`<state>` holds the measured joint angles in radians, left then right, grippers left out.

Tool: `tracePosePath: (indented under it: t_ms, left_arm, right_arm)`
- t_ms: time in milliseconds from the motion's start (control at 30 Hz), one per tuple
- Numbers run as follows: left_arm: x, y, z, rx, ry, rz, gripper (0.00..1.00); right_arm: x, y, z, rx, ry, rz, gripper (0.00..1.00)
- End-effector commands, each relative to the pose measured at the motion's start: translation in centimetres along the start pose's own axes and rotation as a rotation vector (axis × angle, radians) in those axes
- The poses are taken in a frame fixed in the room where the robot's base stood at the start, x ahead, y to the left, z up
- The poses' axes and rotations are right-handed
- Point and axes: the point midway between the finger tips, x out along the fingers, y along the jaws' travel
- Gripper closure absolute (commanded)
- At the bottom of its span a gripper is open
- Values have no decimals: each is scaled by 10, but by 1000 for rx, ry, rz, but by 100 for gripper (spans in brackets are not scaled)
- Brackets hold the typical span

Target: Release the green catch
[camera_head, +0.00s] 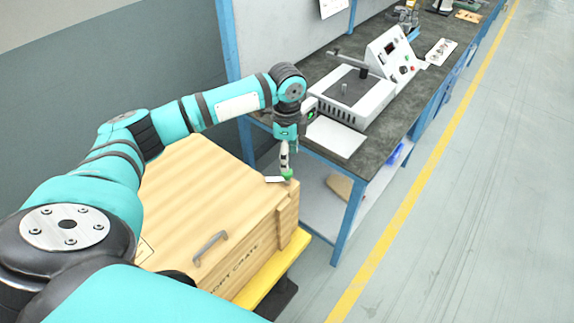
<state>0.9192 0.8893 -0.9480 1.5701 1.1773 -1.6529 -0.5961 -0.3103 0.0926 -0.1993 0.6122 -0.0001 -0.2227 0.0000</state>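A wooden crate (190,190) with a grey metal handle (211,246) on its lid stands on a yellow base. The green catch (287,174) is a small green part near the crate's far right corner, partly hidden by my gripper. My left gripper (285,166) points down right over it, at or touching it. Its fingers look close together, but they are too small to tell whether they are shut on the catch. A small white piece (275,180) lies beside the catch. My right gripper is not in view.
A workbench (385,143) with blue legs stands behind and right of the crate, carrying a grey machine with a control panel (393,55) and a white sheet (335,137). A blue post (228,40) rises behind the arm. The floor at right is clear.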

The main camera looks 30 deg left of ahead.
Motion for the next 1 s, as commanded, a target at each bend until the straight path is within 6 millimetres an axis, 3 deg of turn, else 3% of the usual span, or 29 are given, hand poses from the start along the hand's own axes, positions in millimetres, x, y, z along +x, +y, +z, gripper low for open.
tracePosePath:
  t_ms: [100, 233, 400, 700, 1000]
  left_arm:
    - [22, 1, 0, 0, -2, 3, 46]
    - [41, 0, 0, 0, 0, 2, 46]
    - [53, 0, 0, 0, 0, -1, 46]
    - [55, 0, 0, 1, 0, -1, 46]
    - [55, 0, 0, 1, 0, -1, 86]
  right_arm:
    - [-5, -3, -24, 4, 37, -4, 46]
    - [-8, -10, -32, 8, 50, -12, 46]
    - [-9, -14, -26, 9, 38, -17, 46]
    - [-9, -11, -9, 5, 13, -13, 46]
    - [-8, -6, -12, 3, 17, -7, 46]
